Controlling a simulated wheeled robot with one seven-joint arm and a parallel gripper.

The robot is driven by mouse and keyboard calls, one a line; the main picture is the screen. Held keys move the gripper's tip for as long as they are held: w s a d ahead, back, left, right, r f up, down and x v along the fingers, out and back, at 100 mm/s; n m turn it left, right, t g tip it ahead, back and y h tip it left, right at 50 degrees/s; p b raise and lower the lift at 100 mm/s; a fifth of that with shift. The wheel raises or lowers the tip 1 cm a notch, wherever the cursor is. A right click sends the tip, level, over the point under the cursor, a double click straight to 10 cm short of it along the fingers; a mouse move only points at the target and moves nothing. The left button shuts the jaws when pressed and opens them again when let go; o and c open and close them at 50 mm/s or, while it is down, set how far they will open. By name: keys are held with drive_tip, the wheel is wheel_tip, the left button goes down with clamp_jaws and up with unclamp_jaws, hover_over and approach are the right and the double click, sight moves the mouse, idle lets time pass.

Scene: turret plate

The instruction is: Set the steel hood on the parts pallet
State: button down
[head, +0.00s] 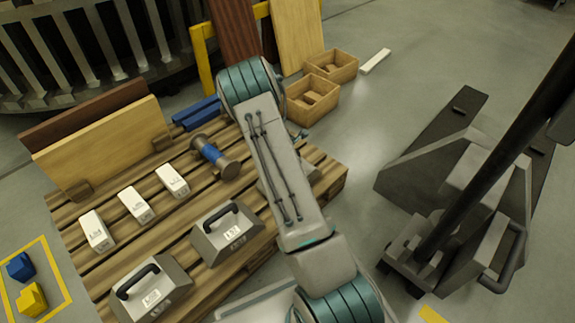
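The wooden parts pallet (72,212) fills the left and centre of the head view. Two grey steel hoods with black bar handles and white labels are on it: one steel hood (212,246) near the middle front, another (174,292) at the front left. A further grey shape (312,172) shows on both sides of my arm over the pallet's right part; it is mostly hidden, and I cannot tell whether it is a hood. My arm reaches up across the pallet, and its links hide my gripper.
On the pallet are white labelled blocks (136,205), a blue-banded cylinder (214,157) and upright boards (105,147). Wooden boxes (312,101) stand behind right. A dark machine with a black post (470,190) stands right. Yellow and blue blocks (32,297) lie in a yellow-marked square.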

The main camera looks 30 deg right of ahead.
drive_tip(key=shift+f, duration=0.9)
drive_tip(key=shift+r, duration=0.1)
drive_tip(key=c, duration=1.3)
unclamp_jaws()
